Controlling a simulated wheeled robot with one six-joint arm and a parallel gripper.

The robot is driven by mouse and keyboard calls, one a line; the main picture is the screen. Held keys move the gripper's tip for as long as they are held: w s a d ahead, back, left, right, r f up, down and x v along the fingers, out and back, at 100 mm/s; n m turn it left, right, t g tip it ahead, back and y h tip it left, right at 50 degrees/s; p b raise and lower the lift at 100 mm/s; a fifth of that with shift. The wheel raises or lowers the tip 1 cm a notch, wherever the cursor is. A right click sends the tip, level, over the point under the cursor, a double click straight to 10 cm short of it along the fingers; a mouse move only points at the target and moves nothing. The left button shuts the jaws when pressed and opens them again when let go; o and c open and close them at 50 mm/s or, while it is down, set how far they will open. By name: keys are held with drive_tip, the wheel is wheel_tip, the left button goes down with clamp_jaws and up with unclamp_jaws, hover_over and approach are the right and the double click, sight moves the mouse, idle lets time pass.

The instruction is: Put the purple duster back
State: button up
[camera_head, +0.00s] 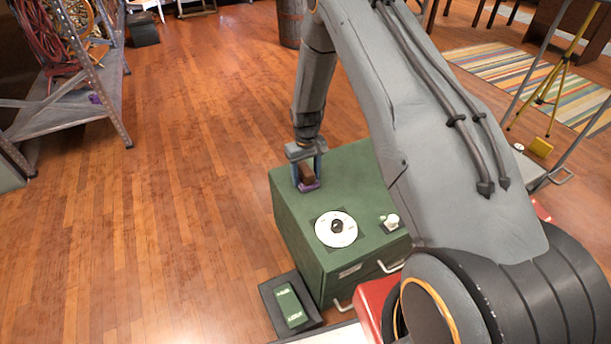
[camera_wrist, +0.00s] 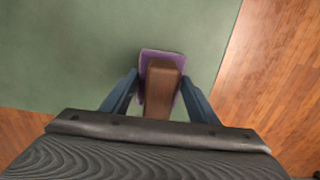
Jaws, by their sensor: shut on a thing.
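The purple duster (camera_head: 309,187) has a brown block-like top and a purple edge below. It is at the far left part of the green cabinet top (camera_head: 355,187). My gripper (camera_head: 306,172) points down and is shut on the duster's brown part. In the wrist view the duster (camera_wrist: 163,82) sits between the two blue fingers of my gripper (camera_wrist: 160,98), with its purple base showing at the far side and edges. The green top lies below it; I cannot tell whether the duster touches it.
A white disc with a dark centre (camera_head: 336,229) and a small white knob-like item (camera_head: 391,222) are on the cabinet top. A dark tray (camera_head: 270,293) with a green box (camera_head: 290,305) is in front. A metal shelf (camera_head: 62,108) with a small purple thing (camera_head: 95,99) stands left. Wooden floor between is clear.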

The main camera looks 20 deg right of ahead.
drive_tip(key=shift+f, duration=0.1)
drive_tip(key=o, duration=1.1)
wheel_tip(320, 180, up, 12)
drive_tip(key=shift+r+p, duration=0.15)
drive_tip(key=shift+p, duration=0.25)
wheel_tip(320, 180, up, 8)
drive_tip(key=r, duration=0.1)
hover_over(306, 169)
drive_tip(key=s+a, duration=0.2)
drive_tip(key=s, duration=0.2)
drive_tip(key=s+a+r, duration=0.3)
drive_tip(key=s+r, duration=0.9)
drive_tip(key=s, duration=0.7)
drive_tip(key=s+a+r, duration=0.1)
drive_tip(key=s+r, duration=0.3)
drive_tip(key=s, duration=0.7)
drive_tip(key=shift+s+m+y, duration=0.15)
drive_tip(key=shift+m+y, duration=0.15)
